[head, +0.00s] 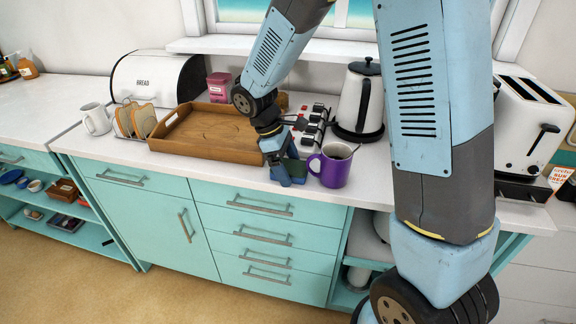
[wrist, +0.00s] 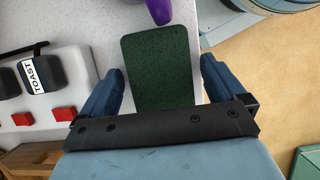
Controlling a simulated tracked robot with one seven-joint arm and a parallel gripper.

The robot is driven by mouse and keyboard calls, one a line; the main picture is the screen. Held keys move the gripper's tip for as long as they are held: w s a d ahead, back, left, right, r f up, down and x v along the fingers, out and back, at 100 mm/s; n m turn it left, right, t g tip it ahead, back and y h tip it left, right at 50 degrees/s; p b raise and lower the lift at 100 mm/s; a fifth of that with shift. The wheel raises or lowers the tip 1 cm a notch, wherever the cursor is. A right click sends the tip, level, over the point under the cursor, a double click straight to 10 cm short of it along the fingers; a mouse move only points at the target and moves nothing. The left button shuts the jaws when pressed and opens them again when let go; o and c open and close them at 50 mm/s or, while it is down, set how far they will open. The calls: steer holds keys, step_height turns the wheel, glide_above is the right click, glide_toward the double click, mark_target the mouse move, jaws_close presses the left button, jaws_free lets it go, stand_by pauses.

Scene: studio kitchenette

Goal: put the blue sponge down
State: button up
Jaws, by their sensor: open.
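The sponge shows its dark green scouring face in the wrist view (wrist: 160,70); any blue side is hidden there. In the head view the sponge (head: 294,166) is a small patch, partly hidden by my fingers, near the counter's front edge. My gripper (wrist: 160,84) is open, with one blue finger on each side of the sponge. The left finger is very close to it, and I cannot tell if they touch. A gap shows at the right finger. In the head view my gripper (head: 287,172) points down at the counter (head: 222,178).
A purple mug (head: 335,170) stands just right of my gripper. A wooden tray (head: 200,153) lies to the left. A power strip (head: 315,126) with plugs and red switches and a kettle (head: 360,100) are behind. A toaster (head: 525,115) stands far right. The counter's front edge is close.

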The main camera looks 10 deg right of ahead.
steer(key=v, duration=1.2)
step_height(320, 180, up, 5)
steer(key=m+t+y, duration=0.1)
steer(key=m, duration=0.2)
glide_above(295, 168)
steer(key=s+d+r+m+t+y, duration=0.2)
steer(key=s+d+r+m, duration=0.25)
steer(key=d, duration=0.25)
steer(key=s+d+r+m+t+y, duration=0.1)
steer(key=s+d+m+t, duration=0.3)
steer(key=s, duration=0.7)
steer(key=d+r+m, duration=0.1)
steer(key=d+m, duration=0.1)
steer(key=d, duration=0.2)
steer(key=shift+s+r, duration=0.3)
steer(key=shift+o, duration=0.2)
steer(key=shift+a+m, duration=0.15)
steer(key=shift+m, duration=0.1)
